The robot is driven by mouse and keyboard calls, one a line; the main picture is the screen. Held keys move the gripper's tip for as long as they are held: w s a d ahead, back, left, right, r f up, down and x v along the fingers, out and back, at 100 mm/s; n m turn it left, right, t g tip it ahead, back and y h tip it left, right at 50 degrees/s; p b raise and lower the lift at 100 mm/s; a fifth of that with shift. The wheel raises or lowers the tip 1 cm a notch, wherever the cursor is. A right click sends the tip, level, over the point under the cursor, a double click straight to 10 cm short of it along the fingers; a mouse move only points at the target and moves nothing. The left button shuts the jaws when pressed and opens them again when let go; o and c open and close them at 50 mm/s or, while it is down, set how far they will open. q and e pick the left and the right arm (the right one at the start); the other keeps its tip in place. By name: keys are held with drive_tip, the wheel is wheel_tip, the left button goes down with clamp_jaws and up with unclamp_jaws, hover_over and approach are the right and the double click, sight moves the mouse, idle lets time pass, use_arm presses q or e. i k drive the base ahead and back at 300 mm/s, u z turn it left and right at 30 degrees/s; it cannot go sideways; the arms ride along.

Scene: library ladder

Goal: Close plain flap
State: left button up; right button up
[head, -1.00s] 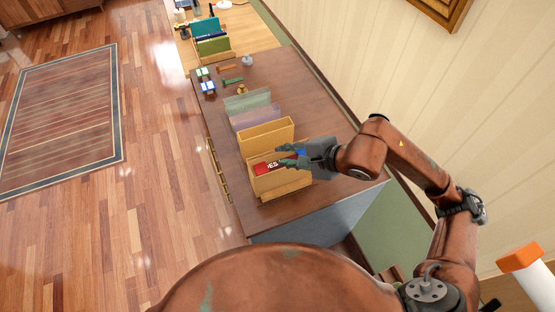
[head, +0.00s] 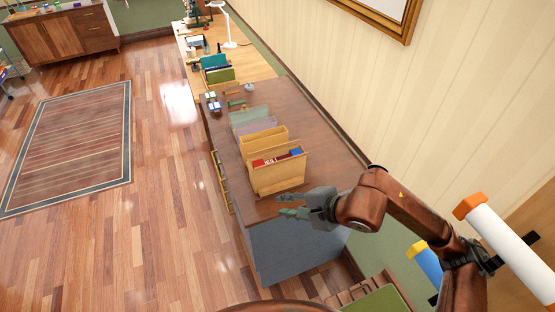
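A tan front file holder (head: 277,179) stands upright on the dark wooden cabinet top, with a red lettered item (head: 269,162) and a blue item (head: 295,152) in its top. A second tan holder (head: 263,138) stands just behind it, its panel upright. No part is clearly recognisable as the plain flap at this size. My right gripper (head: 284,205) is in front of the front holder, over the cabinet's near edge. Its two green-grey fingers point left, with a gap between them and nothing held. It appears apart from the holder. My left gripper is out of view.
The cabinet top (head: 312,120) is clear right of the holders. Translucent green and purple dividers (head: 250,117) stand behind them. Brass rails (head: 222,180) run along the cabinet's left side. A pale wooden desk (head: 247,65) adjoins at the back. A wall closes off the right.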

sight(268, 150)
drive_tip(key=k, duration=1)
drive_tip(key=u, duration=0.75)
drive_tip(key=i, duration=1.8)
drive_tip(key=z, duration=0.8)
